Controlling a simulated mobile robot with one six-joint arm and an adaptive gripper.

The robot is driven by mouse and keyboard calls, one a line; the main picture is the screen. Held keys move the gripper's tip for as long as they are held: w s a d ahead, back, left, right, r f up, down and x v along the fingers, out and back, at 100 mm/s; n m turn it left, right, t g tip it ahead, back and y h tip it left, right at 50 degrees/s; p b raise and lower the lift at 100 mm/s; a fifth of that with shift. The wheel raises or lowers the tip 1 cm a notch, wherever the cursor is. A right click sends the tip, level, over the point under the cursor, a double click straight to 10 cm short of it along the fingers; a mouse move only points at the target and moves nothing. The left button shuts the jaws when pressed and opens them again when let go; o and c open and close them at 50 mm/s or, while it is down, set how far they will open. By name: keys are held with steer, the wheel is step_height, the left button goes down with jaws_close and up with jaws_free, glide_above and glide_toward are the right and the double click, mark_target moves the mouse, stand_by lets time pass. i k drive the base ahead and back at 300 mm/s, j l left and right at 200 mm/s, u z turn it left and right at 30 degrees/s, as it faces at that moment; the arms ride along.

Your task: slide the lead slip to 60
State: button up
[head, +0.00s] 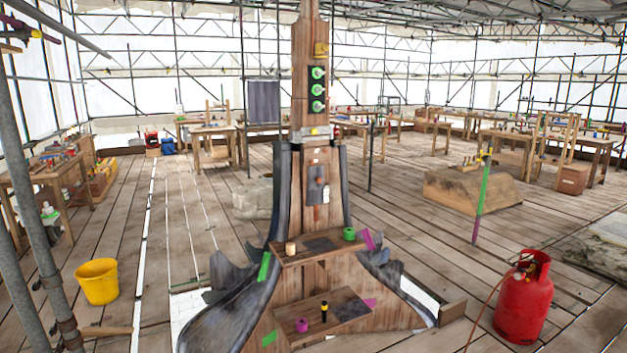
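A wooden spire post (309,40) rises in the middle of the head view, with dark lead sheets flaring at its foot. A small grey plate (317,173) with a reddish-brown spot sits on the post's front face, with a pale piece beside its lower right. A grey band (312,131) with a yellow end crosses the post higher up. I cannot tell which of these is the lead slip, and no scale or number 60 is readable. My gripper is not in view.
Three green-ringed round fittings (317,90) sit on a dark panel high on the post. Small pegs and rings stand on two wooden steps (300,259). A red gas cylinder (523,297) with a hose stands front right, a yellow bucket (97,281) left. Plank floor between is largely clear.

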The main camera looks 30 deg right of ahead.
mark_target(316, 174)
steer(key=i+l+z, duration=0.15)
steer(key=i+l, duration=0.2)
steer(key=i, duration=0.2)
steer(key=i+l+z, duration=0.15)
steer(key=i+l, duration=0.15)
steer(key=i, duration=0.3)
steer(key=i+l+z, duration=0.15)
steer(key=i, duration=0.4)
steer(key=i+l+z, duration=0.15)
steer(key=i, duration=0.45)
steer(key=l, duration=0.1)
